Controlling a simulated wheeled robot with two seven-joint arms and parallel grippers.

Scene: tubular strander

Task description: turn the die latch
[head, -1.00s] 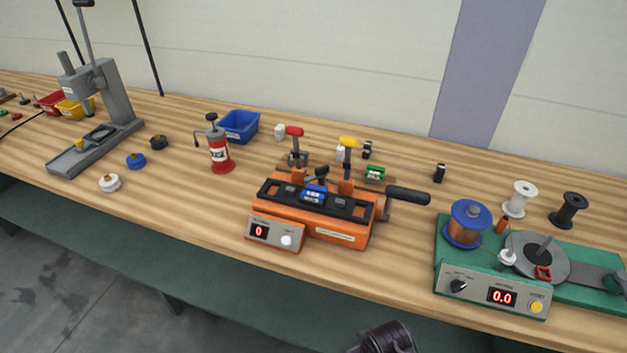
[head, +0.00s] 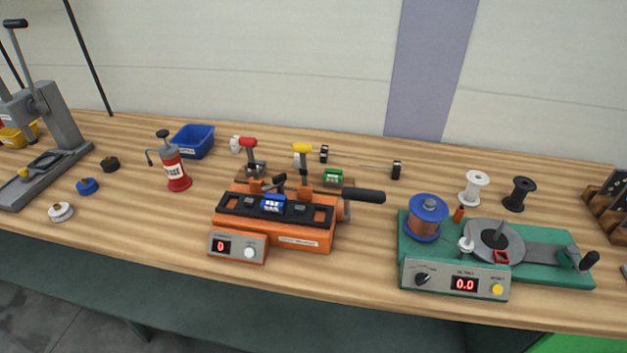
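No part is plainly marked as the die latch, and I cannot tell which one it is. An orange machine (head: 318,240) stands mid-bench with a black top plate and a blue block (head: 273,203) on it. A small black lever (head: 279,180) sits behind the block. A long black handle (head: 362,195) sticks out to the right. A red-handled lever (head: 249,143) and a yellow-handled lever (head: 303,149) stand upright at its back. Its front display reads 0. Neither of my grippers is in view.
A green winding machine (head: 550,270) with a blue-flanged copper spool (head: 425,217) stands to the right. A red oiler (head: 174,171) and blue bin (head: 193,142) stand left of the orange machine. A grey press (head: 58,123) is at far left. The bench front is clear.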

